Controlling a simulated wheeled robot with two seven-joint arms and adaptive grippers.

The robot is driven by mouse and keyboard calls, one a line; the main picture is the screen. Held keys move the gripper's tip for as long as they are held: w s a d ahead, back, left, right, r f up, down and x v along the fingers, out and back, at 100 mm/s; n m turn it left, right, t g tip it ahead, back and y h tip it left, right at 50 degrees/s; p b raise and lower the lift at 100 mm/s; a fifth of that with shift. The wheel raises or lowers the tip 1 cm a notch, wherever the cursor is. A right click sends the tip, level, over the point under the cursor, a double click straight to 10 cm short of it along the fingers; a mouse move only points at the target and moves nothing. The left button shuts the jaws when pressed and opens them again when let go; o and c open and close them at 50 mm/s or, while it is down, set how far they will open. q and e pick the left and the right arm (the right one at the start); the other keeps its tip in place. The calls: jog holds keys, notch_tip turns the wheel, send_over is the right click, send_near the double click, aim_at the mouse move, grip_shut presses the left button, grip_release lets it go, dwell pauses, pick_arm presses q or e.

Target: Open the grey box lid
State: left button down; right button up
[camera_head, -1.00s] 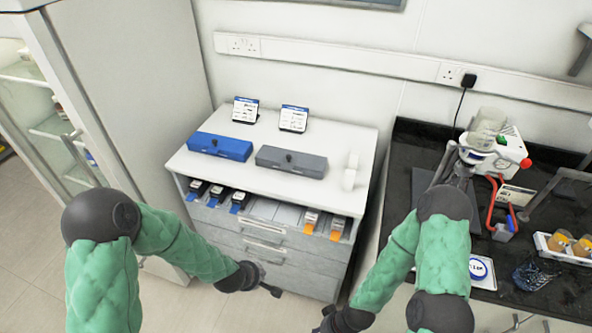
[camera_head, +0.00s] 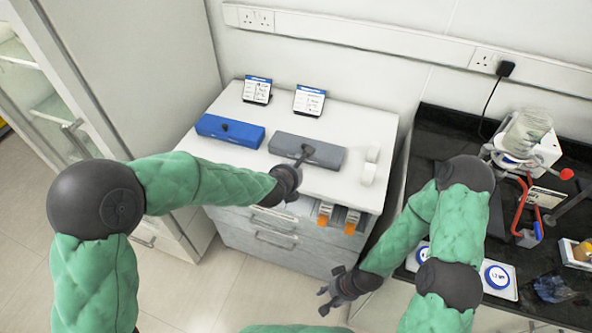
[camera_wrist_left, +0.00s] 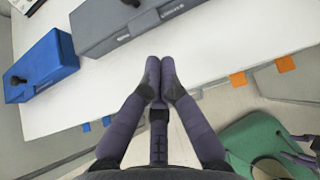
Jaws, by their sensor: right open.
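The grey box (camera_head: 328,154) is a long, low box with its lid down, on the white cabinet top. It also shows in the wrist view (camera_wrist_left: 100,28), with a dark knob (camera_wrist_left: 132,3) at the top edge. My left gripper (camera_head: 304,154) reaches over the cabinet's front edge. In the head view its tip overlaps the front of the box. In the wrist view its two fingers (camera_wrist_left: 160,66) are together with nothing between them, just in front of the box and apart from the knob. My right gripper (camera_head: 332,290) is open and empty, low in front of the cabinet.
A blue box (camera_head: 230,131) with a knob stands left of the grey box. Two label stands (camera_head: 309,101) are behind, and small white items (camera_head: 369,170) are to the right. Orange-tagged items (camera_head: 324,213) sit in the shelf below. A black bench (camera_head: 440,150) with equipment stands at right.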

pick_arm(q)
jog(key=b+x, duration=0.1)
jog(key=x, duration=0.6)
jog(key=shift+w+f, duration=0.2)
jog(key=shift+r, duration=0.1)
